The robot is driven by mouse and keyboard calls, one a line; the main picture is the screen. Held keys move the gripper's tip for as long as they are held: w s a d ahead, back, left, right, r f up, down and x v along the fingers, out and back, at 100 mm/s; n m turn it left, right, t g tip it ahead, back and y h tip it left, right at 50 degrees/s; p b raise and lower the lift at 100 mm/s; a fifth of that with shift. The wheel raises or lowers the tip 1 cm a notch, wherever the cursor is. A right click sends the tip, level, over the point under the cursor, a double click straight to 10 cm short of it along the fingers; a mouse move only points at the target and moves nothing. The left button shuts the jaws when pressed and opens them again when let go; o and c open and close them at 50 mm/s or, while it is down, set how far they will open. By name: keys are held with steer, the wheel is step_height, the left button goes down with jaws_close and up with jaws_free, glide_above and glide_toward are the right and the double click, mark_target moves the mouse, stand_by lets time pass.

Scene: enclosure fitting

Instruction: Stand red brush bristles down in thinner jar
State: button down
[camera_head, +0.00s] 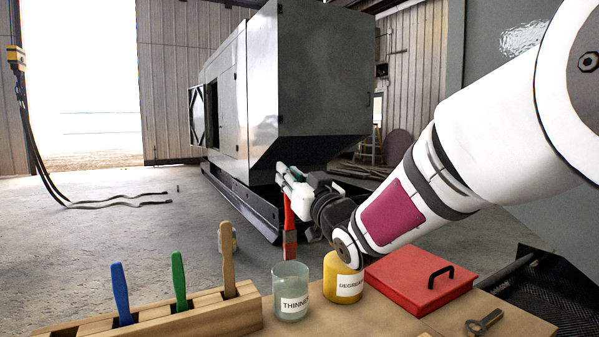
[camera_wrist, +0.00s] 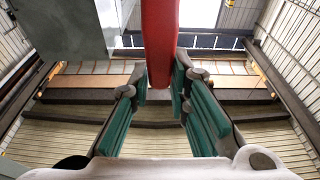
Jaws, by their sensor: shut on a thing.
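The red brush (camera_head: 289,222) is held upright with its bristle end down. Its red handle also fills the upper middle of the wrist view (camera_wrist: 158,35). My gripper (camera_head: 285,180) is shut on the handle near its upper part; the green-padded fingers (camera_wrist: 160,88) stand on either side of it in the wrist view. The thinner jar (camera_head: 291,292) is a pale, translucent jar with a THINNER label, standing on the bench. The brush's lower end appears just above the jar's rim in the head view; I cannot tell how exactly it lines up in depth.
A yellow degreaser jar (camera_head: 342,277) stands close right of the thinner jar. A wooden rack (camera_head: 190,322) at left holds blue, green and tan brushes. A red box (camera_head: 420,280) with a black handle, a metal tool (camera_head: 484,322) and a black mesh tray (camera_head: 560,290) lie right.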

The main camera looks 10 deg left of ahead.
mark_target(291, 216)
steer(key=shift+f+b, duration=4.3)
steer(key=shift+f, duration=0.15)
steer(key=c, duration=1.4)
jaws_free()
steer(key=shift+c, duration=0.2)
steer(key=v, duration=1.2)
